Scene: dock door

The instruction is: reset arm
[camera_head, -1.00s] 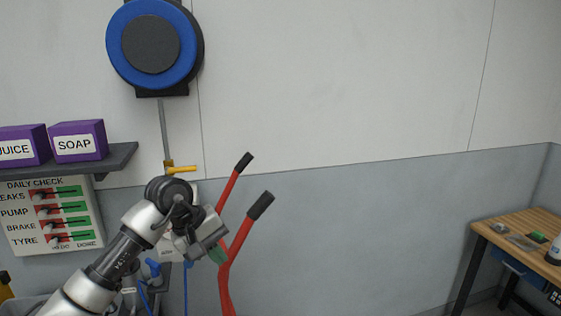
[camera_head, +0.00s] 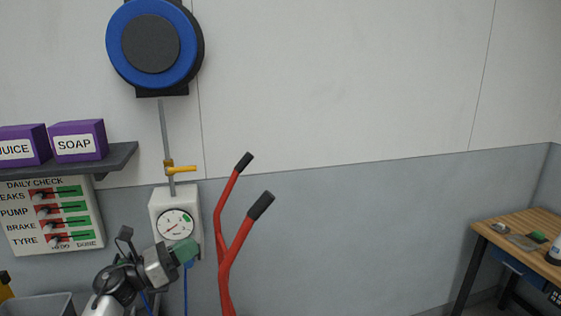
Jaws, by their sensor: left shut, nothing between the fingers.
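My left arm comes in from the bottom left of the head view. Its gripper (camera_head: 186,250) is shut and empty, with green fingertips pointing right. It is in front of the lower part of a white gauge box (camera_head: 160,203) on the wall and hides part of it. The round dial (camera_head: 175,224) shows just above the gripper. I cannot tell whether the gripper touches the box. My right gripper is not in view.
Red bars with black grips (camera_head: 230,255) stand just right of the gripper. A yellow-handled valve (camera_head: 181,169) is on the pipe above the box. A shelf (camera_head: 122,156) holds purple boxes, over a daily check board (camera_head: 85,235). A wooden bench (camera_head: 500,228) is at right.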

